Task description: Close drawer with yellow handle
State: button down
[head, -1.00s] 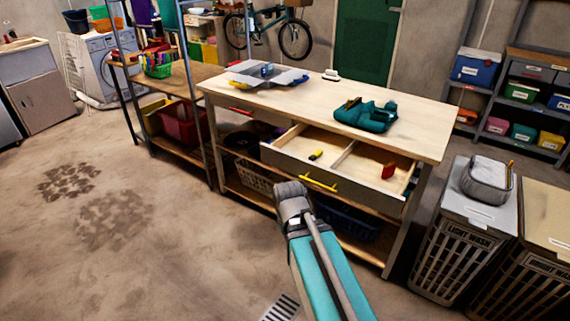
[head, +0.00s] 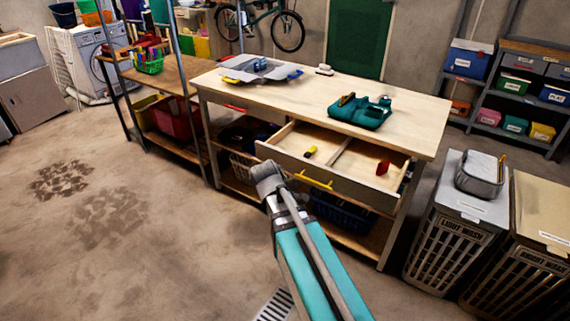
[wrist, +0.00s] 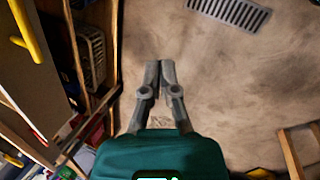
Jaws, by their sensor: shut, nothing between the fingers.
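The drawer with the yellow handle (head: 314,180) stands pulled out from the front of the wooden workbench (head: 400,107). Its wooden front panel (head: 350,188) faces me, and a small yellow item (head: 310,152) and a red item (head: 383,168) lie inside. In the wrist view the yellow handle (wrist: 27,28) is at the upper left. My gripper (wrist: 159,64) is shut and empty, over the floor to the right of the drawer front in the wrist view. In the head view my arm reaches up just left of the handle, and the fingertips are hidden behind it.
On the bench top lie a teal tool bag (head: 360,112) and a grey open case (head: 260,71). A second drawer with a red handle (head: 236,108) is to the left. Laundry hampers (head: 455,225) stand at the right. The floor (head: 150,230) at the left is clear.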

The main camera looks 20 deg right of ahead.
aim_at(289, 166)
jog(key=w+r+n+t+h+p, duration=0.1)
jog(key=w+r+n, duration=0.3)
jog(key=w+n, duration=0.2)
jog(key=w+a+r+n+t+h+p, duration=0.1)
jog(key=w+r+n+t+h+p, duration=0.1)
jog(key=w+n, duration=0.3)
jog(key=shift+w+r+n+t, duration=0.35)
jog(key=shift+r+n, duration=0.55)
jog(key=shift+n, duration=1)
jog(key=shift+f, duration=0.1)
jog(key=b+x, duration=0.2)
jog(key=x, duration=0.1)
jog(key=d+r+b+x, duration=0.1)
jog(key=b+x, duration=0.1)
jog(key=x, duration=0.2)
jog(key=b+x, duration=0.3)
jog(key=x, duration=0.1)
jog(key=shift+w+d, duration=0.3)
jog(key=shift+w, duration=0.25)
jog(key=shift+w+d, duration=0.4)
jog(key=shift+d, duration=0.1)
jog(key=shift+w, duration=0.2)
